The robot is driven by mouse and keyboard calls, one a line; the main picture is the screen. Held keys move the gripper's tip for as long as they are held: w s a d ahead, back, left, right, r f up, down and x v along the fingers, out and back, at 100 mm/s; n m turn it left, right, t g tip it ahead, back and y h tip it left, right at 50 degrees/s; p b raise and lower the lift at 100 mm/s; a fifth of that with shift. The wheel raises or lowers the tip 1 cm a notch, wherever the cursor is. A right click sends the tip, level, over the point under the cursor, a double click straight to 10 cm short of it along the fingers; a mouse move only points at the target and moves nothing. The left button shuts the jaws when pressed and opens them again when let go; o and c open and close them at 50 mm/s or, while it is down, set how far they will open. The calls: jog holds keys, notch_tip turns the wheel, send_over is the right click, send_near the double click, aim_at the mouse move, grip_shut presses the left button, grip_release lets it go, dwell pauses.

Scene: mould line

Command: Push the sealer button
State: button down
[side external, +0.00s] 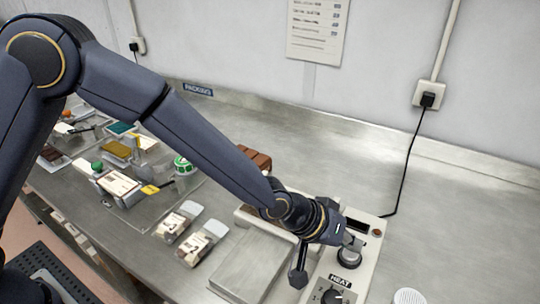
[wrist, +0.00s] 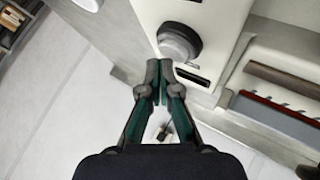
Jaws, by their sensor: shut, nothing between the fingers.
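The sealer is a pale box with a control panel (side external: 318,291) at the lower right of the side view; part of its pale body (wrist: 215,25) shows in the wrist view. Its large round button (side external: 349,255) is grey with a dark base. The button also shows in the wrist view (wrist: 179,43). My gripper (side external: 343,238) is shut and empty, just above the button in the side view. In the wrist view the closed fingertips (wrist: 159,66) appear beside the button's lower left edge. I cannot tell whether they touch it.
A HEAT dial (side external: 335,298) and a dark lever knob (side external: 298,279) are near the button. Packets (side external: 203,243) lie left of the sealer. A black cord (side external: 408,165) runs from the wall socket.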

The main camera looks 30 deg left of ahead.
aim_at(347, 252)
jog(key=shift+f, duration=0.4)
jog(key=shift+r, duration=0.4)
jog(key=shift+r, duration=3.05)
